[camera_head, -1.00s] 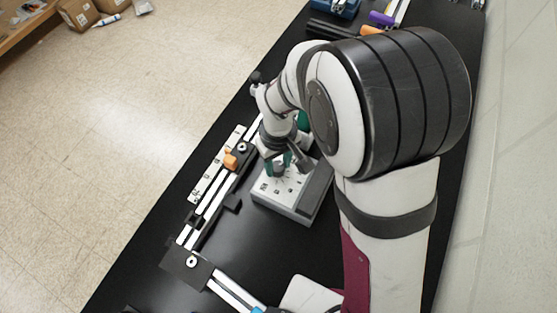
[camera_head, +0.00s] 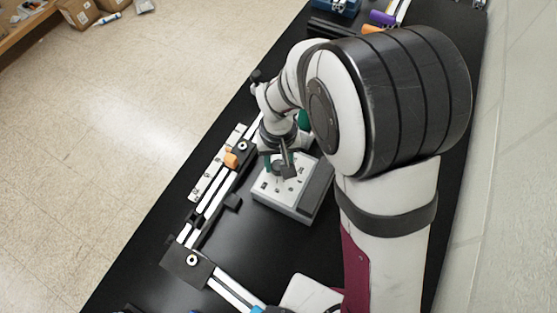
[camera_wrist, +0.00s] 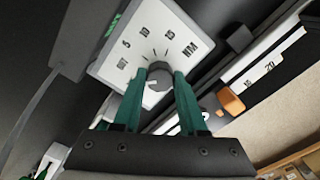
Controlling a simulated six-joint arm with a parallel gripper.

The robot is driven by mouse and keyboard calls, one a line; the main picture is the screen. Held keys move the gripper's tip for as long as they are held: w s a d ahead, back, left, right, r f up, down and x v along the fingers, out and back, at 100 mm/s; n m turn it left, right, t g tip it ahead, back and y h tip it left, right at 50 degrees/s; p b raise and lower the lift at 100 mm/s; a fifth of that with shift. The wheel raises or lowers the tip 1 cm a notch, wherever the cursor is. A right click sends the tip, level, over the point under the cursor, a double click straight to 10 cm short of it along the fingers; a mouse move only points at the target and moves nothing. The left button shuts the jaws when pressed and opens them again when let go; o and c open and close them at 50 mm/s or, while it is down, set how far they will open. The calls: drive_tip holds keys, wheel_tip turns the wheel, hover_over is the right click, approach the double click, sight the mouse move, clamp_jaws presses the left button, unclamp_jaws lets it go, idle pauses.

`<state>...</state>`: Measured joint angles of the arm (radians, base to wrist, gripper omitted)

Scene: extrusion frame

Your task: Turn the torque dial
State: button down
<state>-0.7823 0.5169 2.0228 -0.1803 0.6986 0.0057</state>
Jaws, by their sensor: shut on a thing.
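The torque dial is a round grey knob (camera_wrist: 158,77) on a white scale face (camera_wrist: 128,45) marked with numbers and NM. The face is the top of a grey box (camera_head: 283,205) on the black table. My gripper (camera_wrist: 161,72) has green fingers, one on each side of the knob, and is shut on it. In the head view my gripper (camera_head: 281,166) is over the box, and its jaws and my wrist hide the knob. A small pale mark (camera_wrist: 154,86) shows on the knob between the fingertips.
An aluminium extrusion (camera_head: 212,197) runs beside the box on the left, with an orange clip (camera_head: 231,160) and a numbered ruler strip (camera_head: 207,182). A black corner bracket (camera_head: 187,267) joins a second extrusion in front. Bare table lies between the box and this corner.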

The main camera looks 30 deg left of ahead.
drive_tip(key=shift+m, duration=1.1)
drive_tip(key=shift+c, duration=2.2)
unclamp_jaws()
drive_tip(key=shift+r, duration=0.1)
wheel_tip(320, 180, up, 16)
